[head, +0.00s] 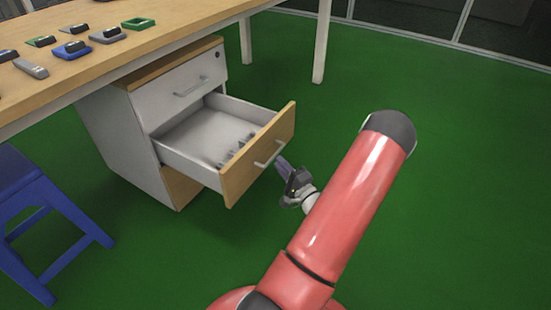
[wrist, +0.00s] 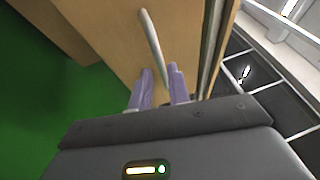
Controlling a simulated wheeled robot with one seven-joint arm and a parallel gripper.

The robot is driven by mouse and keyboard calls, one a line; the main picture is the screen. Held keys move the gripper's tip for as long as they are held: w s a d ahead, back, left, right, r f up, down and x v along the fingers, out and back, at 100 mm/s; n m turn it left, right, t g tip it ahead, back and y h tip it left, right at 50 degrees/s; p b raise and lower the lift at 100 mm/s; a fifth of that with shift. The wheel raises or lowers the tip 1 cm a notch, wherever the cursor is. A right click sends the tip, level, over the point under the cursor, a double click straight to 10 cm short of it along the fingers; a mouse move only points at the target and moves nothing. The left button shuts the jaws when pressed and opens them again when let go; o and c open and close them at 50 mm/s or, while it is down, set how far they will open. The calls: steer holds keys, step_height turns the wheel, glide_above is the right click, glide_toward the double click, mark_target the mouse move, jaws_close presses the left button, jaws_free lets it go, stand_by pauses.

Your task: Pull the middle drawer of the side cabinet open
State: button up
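The side cabinet (head: 115,128) stands under the desk. Its middle drawer (head: 262,158) is pulled well out, with its white inside showing. The drawer's metal bar handle (head: 268,153) is on the wooden front; it also shows in the wrist view (wrist: 152,42). My gripper (head: 284,167) is just in front of this handle. In the wrist view its two purple fingers (wrist: 161,88) stand apart, with the lower end of the handle running down between them. They do not look closed on it; whether a finger touches it I cannot tell.
The top drawer (head: 168,92) is shut. Several small devices lie on the desk (head: 165,28). A blue stool (head: 35,195) stands at the left. The green floor (head: 450,200) is clear around my arm and to the right. Glass panels line the back.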

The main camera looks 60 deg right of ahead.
steer(key=shift+v, duration=1.7)
